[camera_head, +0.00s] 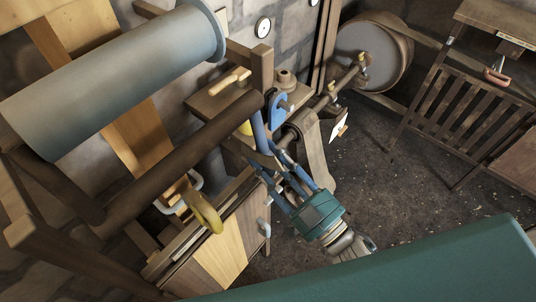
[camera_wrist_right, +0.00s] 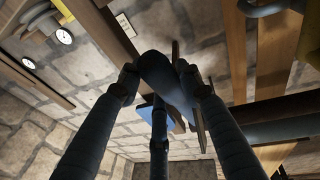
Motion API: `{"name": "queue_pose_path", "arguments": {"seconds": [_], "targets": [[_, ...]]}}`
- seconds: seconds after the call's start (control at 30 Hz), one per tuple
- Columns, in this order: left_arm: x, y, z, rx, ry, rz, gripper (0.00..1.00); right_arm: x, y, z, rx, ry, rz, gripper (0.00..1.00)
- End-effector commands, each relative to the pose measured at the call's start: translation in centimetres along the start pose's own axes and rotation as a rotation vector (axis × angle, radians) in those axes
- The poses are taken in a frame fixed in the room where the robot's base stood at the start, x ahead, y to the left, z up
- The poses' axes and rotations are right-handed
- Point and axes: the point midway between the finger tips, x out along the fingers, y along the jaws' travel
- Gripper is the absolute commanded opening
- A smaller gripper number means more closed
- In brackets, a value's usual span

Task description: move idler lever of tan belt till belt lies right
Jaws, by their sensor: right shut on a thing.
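My right gripper (camera_head: 270,160) reaches up from the lower right, its dark blue fingers closed at the lower end of a blue lever-like bar (camera_head: 258,131). In the right wrist view the fingers (camera_wrist_right: 165,85) close around a dark rounded end (camera_wrist_right: 158,68), which hides most of the contact. A blue plate (camera_head: 280,106) stands beside the bar and partly shows behind the fingers. A tan strip (camera_head: 316,158), perhaps the belt, hangs just right of the gripper. I cannot tell how it lies on its pulley. My left gripper is not in view.
A large grey roller (camera_head: 115,75) and a dark roller (camera_head: 170,160) fill the left. A big wheel (camera_head: 372,55) is at the back; a slatted rack (camera_head: 460,115) stands right. Floor between is clear.

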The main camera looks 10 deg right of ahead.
Motion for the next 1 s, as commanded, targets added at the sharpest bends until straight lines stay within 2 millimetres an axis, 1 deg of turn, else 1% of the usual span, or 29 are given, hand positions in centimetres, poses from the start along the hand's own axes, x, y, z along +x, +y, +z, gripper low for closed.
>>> {"name": "queue_pose_path", "arguments": {"seconds": [0.03,0.07,0.1,0.4,0.47,0.53,0.67,0.8,0.9,1.0], "targets": [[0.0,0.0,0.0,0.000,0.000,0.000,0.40,0.0,0.0,0.0,-0.003,0.000,0.000,0.00],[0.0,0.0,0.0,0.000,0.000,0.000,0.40,0.0,0.0,0.0,-0.003,0.000,0.000,0.39],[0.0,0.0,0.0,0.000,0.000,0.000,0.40,0.0,0.0,0.0,-0.003,0.000,0.000,0.45],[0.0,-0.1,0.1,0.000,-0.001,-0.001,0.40,-0.1,0.0,0.0,-0.001,0.000,0.000,0.45],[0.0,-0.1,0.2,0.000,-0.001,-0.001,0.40,-0.5,0.0,0.1,0.000,-0.002,0.000,0.45],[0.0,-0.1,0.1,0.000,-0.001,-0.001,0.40,-1.2,0.0,0.1,0.001,-0.003,0.000,0.45],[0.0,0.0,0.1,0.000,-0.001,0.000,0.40,-3.6,0.0,0.2,0.001,-0.007,0.000,0.45],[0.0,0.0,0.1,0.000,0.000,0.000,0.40,-6.8,0.0,0.2,0.000,-0.008,0.001,0.45],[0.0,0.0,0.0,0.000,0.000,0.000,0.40,-8.8,0.0,0.2,-0.001,-0.007,0.000,0.45],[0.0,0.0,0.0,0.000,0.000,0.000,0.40,-10.3,0.0,0.1,-0.001,-0.005,0.000,0.45]]}}
